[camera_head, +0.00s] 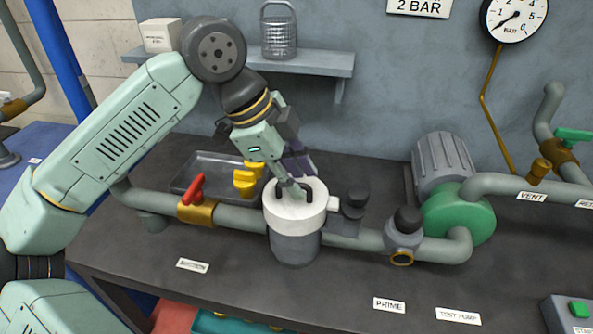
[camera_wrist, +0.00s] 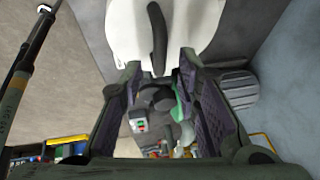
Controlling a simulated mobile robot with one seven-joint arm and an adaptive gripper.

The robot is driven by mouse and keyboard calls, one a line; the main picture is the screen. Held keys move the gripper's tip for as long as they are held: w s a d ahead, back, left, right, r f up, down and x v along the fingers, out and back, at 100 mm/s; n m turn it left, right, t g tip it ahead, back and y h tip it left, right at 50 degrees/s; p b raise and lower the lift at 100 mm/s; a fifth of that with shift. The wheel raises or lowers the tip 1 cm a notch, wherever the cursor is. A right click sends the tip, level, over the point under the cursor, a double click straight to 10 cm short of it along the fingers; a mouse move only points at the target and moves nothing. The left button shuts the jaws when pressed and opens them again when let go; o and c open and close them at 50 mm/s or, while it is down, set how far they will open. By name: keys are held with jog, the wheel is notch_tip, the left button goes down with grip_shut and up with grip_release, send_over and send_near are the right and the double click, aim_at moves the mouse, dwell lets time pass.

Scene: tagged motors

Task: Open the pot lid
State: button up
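The pot (camera_head: 294,248) is a grey cylinder in the pipe line on the dark bench, topped by a white lid (camera_head: 287,214) that sits on it. The lid has a dark arched handle (camera_head: 308,193). My gripper (camera_head: 295,187) points down at the lid's top, close to the handle. In the wrist view, the white lid (camera_wrist: 200,25) fills the top, and the handle (camera_wrist: 157,38) lies between or just beyond my fingertips (camera_wrist: 160,72). The fingers are apart, with gaps on both sides of the handle. Exact contact with the lid cannot be told.
A red-handled valve (camera_head: 193,190) is left of the pot; a dark-knobbed valve (camera_head: 407,220) and a green pump (camera_head: 458,214) are right. A grey tray (camera_head: 190,175) with yellow parts (camera_head: 246,180) lies behind. A shelf (camera_head: 310,62) is above. The front bench is mostly clear.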

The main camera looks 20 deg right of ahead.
grip_shut()
dwell(0.4)
dwell(0.5)
